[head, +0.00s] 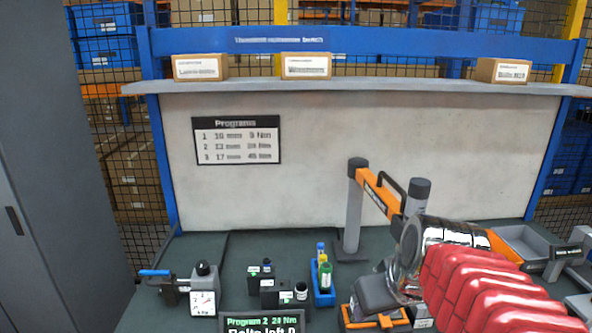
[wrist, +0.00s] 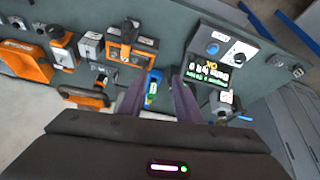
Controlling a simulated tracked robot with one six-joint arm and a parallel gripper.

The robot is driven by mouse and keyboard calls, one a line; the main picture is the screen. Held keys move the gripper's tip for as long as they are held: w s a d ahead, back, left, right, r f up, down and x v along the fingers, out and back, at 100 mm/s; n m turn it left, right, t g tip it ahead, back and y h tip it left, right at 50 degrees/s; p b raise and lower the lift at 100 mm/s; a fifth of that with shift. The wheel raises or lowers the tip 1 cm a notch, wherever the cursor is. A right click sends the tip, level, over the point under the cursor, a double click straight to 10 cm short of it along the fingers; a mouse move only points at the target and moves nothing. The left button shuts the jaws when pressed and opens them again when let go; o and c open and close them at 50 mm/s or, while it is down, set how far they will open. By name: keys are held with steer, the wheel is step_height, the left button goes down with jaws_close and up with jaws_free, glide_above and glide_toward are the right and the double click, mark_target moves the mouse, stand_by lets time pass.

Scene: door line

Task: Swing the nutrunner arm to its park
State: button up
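The nutrunner arm (head: 379,193) is an orange beam on a grey post (head: 353,215). It reaches right and toward me, with a black handle and a dark-capped grey cylinder (head: 418,192) at its near end. In the wrist view an orange bar (wrist: 85,97), seemingly this arm, lies left of my fingers. My gripper (wrist: 158,74) has two dark purple fingers standing apart with nothing held between them. It appears apart from the nutrunner arm. In the head view my red-sleeved arm hides the lower right and part of the bench beyond. I cannot pick out the park.
A blue tray of bottles (head: 323,284) stands near the post. Black socket blocks (head: 284,292) and a gauge (head: 203,303) are to its left. A program display (head: 262,325) is in front. An orange-and-black fixture (wrist: 131,45) lies near my fingers.

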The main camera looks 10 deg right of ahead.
steer(key=s+a+f, duration=0.3)
steer(key=s+a, duration=0.2)
steer(key=a, duration=0.3)
steer(key=shift+s+a, duration=0.15)
steer(key=shift+s, duration=0.15)
